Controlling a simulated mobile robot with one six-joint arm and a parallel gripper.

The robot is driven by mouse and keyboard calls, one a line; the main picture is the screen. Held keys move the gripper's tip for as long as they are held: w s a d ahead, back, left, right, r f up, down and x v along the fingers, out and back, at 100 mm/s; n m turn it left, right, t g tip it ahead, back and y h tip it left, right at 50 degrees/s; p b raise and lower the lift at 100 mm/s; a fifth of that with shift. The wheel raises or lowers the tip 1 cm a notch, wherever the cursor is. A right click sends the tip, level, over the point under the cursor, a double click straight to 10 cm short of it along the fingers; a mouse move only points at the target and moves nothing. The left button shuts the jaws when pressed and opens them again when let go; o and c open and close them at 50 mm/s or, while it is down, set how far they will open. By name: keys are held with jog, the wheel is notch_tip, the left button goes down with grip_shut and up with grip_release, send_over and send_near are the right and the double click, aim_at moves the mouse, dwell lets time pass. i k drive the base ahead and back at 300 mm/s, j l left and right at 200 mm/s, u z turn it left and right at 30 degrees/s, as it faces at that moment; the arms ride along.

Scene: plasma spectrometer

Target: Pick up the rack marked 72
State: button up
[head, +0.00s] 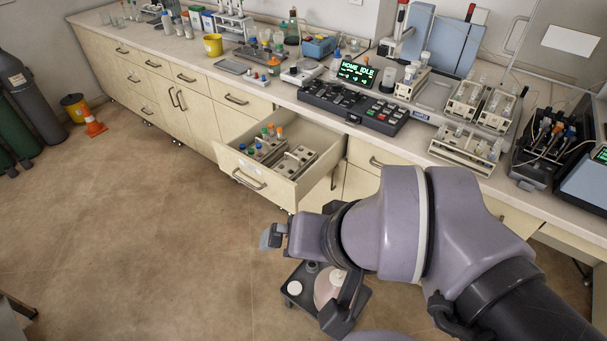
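Two racks sit in the open drawer (246,181). One rack (262,150) holds tubes with blue, green and orange caps; the grey rack (296,161) to its right shows mostly empty holes. More pale racks stand on the bench at the right: one at the back left (467,98), one at the back right (497,108) and one in front (466,149). Several hold small tubes. No number 72 is legible on any rack. My gripper (272,236) is in front of and below the drawer, apart from the racks. Its fingers are too small and partly hidden to judge.
The drawer juts from the cabinet front into the floor space. A black keypad-like unit (352,106) and a display reading HOME IDLE (356,72) stand on the bench above it.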

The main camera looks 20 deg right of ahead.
aim_at(294, 164)
jog(key=i+j+z, duration=0.5)
jog(key=j+z, duration=0.2)
jog(key=j, duration=0.25)
jog(key=i+j+z, duration=0.15)
jog(key=j+z, duration=0.2)
jog(key=j, duration=0.2)
jog(key=i+j+z, duration=0.1)
jog(key=j+z, duration=0.25)
jog(key=j, duration=0.25)
jog(key=j+z, duration=0.4)
jog(key=j, duration=0.2)
jog(key=i+j+z, duration=0.65)
jog(key=j, duration=0.2)
jog(key=k+l, duration=0.05)
jog(key=k, duration=0.05)
